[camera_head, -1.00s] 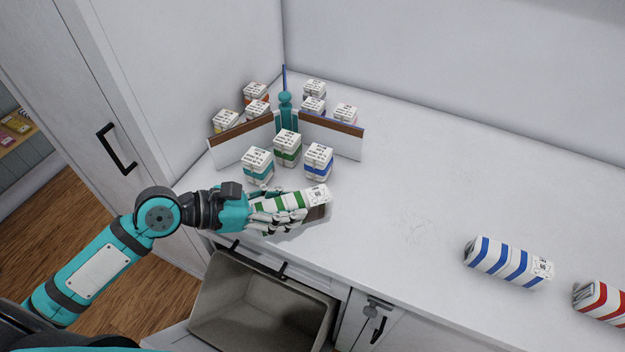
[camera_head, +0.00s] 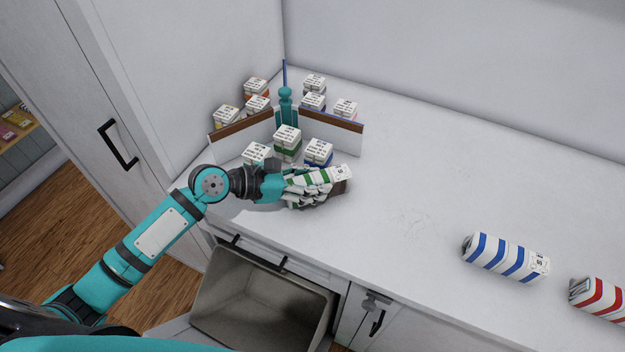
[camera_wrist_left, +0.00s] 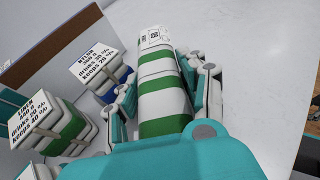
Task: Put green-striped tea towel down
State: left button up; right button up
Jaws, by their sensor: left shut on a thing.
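The green-striped tea towel (camera_head: 322,179) is a white roll with green bands and a printed label at its far end. My left gripper (camera_head: 316,188) is shut around it over the white counter (camera_head: 420,190), just in front of the small boxed bundles. In the left wrist view the towel (camera_wrist_left: 163,98) lies lengthwise between the fingers, its label end pointing away. I cannot tell whether the towel touches the counter. My right gripper is not in view.
Small labelled bundles, including a green-banded one (camera_head: 287,143) and a blue-banded one (camera_head: 318,152), stand by brown-topped dividers (camera_head: 333,135). A blue-striped roll (camera_head: 505,257) and a red-striped roll (camera_head: 600,298) lie at the right. The middle counter is clear. An open bin (camera_head: 262,300) is below the front edge.

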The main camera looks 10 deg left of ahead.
pick_arm(q)
jog(key=shift+f, duration=0.1)
jog(key=o, duration=0.9)
